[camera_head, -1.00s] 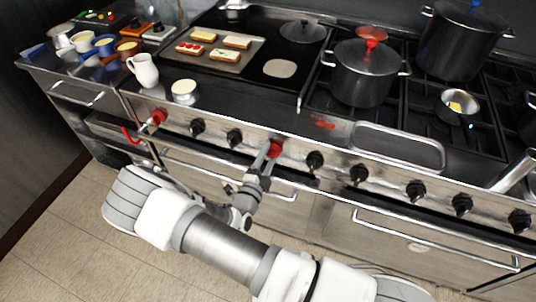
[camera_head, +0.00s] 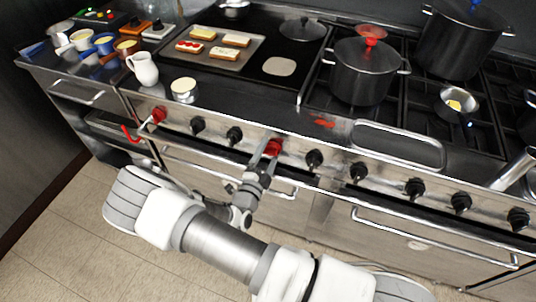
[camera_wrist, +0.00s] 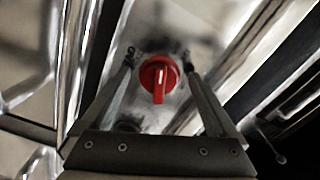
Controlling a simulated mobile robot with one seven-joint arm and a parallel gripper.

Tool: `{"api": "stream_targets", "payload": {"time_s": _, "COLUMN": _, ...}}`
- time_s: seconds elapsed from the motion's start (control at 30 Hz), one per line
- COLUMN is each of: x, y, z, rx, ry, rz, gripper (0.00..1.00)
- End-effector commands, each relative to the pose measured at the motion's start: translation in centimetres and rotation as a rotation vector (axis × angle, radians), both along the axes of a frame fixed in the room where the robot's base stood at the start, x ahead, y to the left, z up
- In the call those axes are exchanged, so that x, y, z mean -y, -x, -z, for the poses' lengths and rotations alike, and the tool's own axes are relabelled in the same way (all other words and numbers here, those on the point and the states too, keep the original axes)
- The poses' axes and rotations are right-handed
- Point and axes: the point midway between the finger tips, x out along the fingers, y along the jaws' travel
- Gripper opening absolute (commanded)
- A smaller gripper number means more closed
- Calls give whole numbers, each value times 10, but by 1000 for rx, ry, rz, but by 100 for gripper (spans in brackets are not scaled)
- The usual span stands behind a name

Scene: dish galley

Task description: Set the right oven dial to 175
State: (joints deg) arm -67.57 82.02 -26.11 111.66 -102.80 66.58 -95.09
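The right red oven dial (camera_head: 273,147) is on the front panel of the range, right of another red dial (camera_head: 158,114). In the wrist view the dial (camera_wrist: 159,80) is round with a raised grip and a white mark, which points down in the picture. My gripper (camera_head: 265,157) is in front of this dial. In the wrist view my gripper (camera_wrist: 160,60) is open, with one finger on each side of the dial and a visible gap on both sides. No scale numbers can be read.
Black knobs (camera_head: 314,160) sit along the same panel, on both sides of the dial. An oven door handle (camera_head: 225,178) runs below it. A covered pot (camera_head: 362,82), a tray of toasts (camera_head: 215,55) and a white jug (camera_head: 143,68) stand on top.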

Motion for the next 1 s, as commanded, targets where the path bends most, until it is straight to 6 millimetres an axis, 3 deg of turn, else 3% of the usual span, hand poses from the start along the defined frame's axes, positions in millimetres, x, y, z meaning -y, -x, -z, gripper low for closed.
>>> {"api": "stream_targets", "payload": {"time_s": 0.23, "x": -1, "y": 3, "z": 0, "rx": -1, "ry": 0, "rz": -1, "gripper": 94}}
{"api": "stream_targets", "payload": {"time_s": 0.37, "x": -7, "y": 16, "z": 0, "rx": -1, "ry": 0, "rz": -3, "gripper": 94}}
{"api": "stream_targets", "payload": {"time_s": 0.8, "x": -42, "y": 114, "z": 1, "rx": -3, "ry": 0, "rz": -4, "gripper": 94}}
{"api": "stream_targets", "payload": {"time_s": 1.0, "x": -54, "y": 147, "z": 0, "rx": 0, "ry": -1, "rz": -2, "gripper": 94}}
